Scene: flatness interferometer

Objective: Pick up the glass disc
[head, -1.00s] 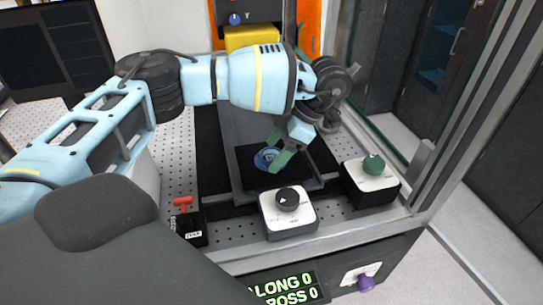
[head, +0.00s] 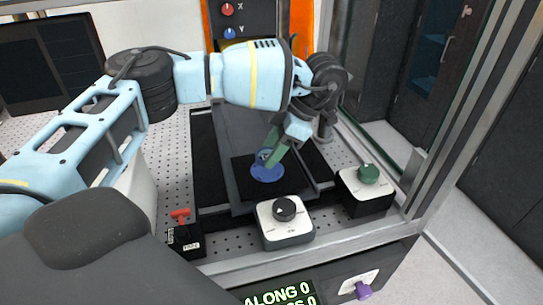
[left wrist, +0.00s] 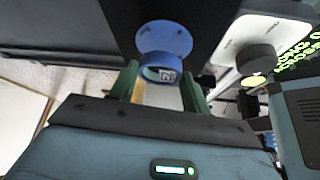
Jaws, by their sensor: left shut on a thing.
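The glass disc (head: 263,155), in a blue ring with a small dark-on-white label, is between the green fingers of my left gripper (head: 268,153). In the left wrist view, the disc (left wrist: 165,75) sits between both fingers of the gripper (left wrist: 160,82), which is shut on it. A flat round blue seat (head: 267,173) lies on the black pad below, and the disc is raised clear of it. One finger partly hides the disc in the head view. My right gripper is not in view.
A white box with a black knob (head: 284,208) stands just in front of the pad. A box with a green knob (head: 368,174) is to the right, beside the metal frame post (head: 450,120). A red-handled switch (head: 181,215) stands front left.

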